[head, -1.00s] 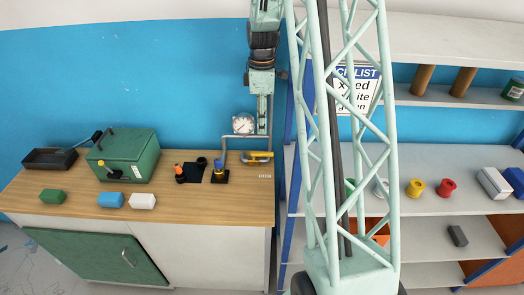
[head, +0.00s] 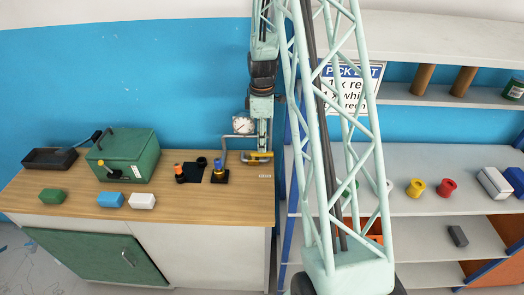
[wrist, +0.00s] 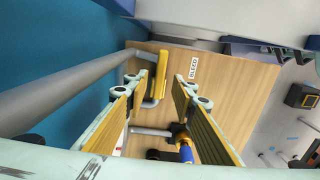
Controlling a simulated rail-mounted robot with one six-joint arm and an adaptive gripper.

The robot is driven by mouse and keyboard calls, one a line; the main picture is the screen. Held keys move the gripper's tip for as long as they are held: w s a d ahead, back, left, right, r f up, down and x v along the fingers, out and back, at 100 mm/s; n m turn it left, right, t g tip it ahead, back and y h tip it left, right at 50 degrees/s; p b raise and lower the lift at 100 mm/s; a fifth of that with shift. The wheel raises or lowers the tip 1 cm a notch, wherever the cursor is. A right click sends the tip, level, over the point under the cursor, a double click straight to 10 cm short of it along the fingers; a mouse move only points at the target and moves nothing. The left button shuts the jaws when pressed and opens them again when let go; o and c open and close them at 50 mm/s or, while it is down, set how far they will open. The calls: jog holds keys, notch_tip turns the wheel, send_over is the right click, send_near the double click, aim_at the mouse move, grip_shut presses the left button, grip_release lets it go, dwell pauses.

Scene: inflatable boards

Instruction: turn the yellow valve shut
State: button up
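The yellow valve handle (head: 257,155) is a bar on the grey pipe below the gauge, at the wall end of the counter. My gripper (head: 258,149) hangs from above right at the handle and hides part of it. In the wrist view the handle (wrist: 159,75) lies between and just past the fingertips of my gripper (wrist: 161,88). The two fingers stand apart with a gap on each side of the handle. I cannot tell whether either finger touches it.
A round gauge (head: 242,125) stands beside my arm. A blue-topped fitting (head: 218,167) stands left of the valve and shows low in the wrist view (wrist: 185,150). A green box (head: 123,155) is further left. A shelf (head: 420,190) begins to the right.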

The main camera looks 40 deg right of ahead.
aim_at(262, 155)
jog(key=shift+f, duration=2.1)
jog(key=shift+c, duration=0.5)
grip_shut()
